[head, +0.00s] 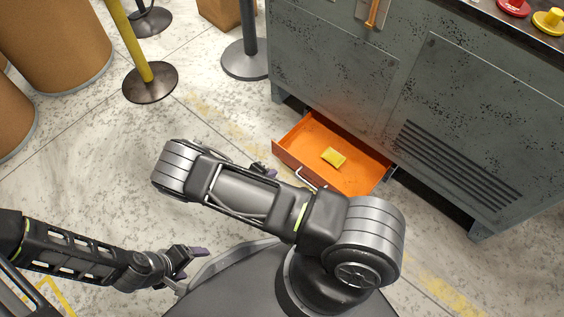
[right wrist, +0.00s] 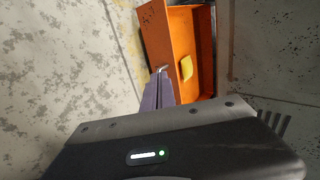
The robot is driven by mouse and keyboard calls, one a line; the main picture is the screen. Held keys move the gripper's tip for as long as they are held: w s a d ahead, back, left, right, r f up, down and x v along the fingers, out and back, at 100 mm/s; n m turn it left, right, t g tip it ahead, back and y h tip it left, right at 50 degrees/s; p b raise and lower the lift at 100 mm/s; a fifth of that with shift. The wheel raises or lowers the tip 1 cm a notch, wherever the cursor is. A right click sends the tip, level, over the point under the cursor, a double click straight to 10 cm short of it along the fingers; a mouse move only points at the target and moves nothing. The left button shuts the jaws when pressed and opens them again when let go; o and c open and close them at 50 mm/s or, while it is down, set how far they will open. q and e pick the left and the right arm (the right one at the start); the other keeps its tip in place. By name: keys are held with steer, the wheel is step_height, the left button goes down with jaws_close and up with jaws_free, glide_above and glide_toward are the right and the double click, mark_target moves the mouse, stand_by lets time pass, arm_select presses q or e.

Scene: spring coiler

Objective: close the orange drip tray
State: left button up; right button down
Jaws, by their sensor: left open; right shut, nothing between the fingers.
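The orange drip tray (head: 362,174) stands pulled out from under the grey machine in the head view. A small yellow block (head: 333,157) lies in it. A pale bar handle (head: 309,178) is on its near face, partly behind my right arm. My right gripper (head: 266,170) is mostly hidden by that arm, near the tray's left front corner. In the right wrist view its purple fingers (right wrist: 160,88) are shut and empty, with the tips close to the tray (right wrist: 160,40) front; contact cannot be told. My left gripper (head: 190,266) is open and empty above the floor at lower left.
Posts with round bases (head: 150,83) and brown drums (head: 60,45) stand at upper left. The floor left of the tray is clear.

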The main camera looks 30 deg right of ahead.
steer(key=shift+s, duration=0.1)
steer(key=b, duration=0.4)
glide_toward(297, 161)
step_height(297, 161, down, 4)
steer(key=d, duration=0.1)
steer(key=w+d, duration=0.1)
steer(key=d, duration=0.1)
steer(key=shift+f, duration=0.1)
steer(key=shift+w+d+b, duration=0.2)
steer(key=shift+d+b, duration=0.1)
steer(key=shift+d, duration=0.25)
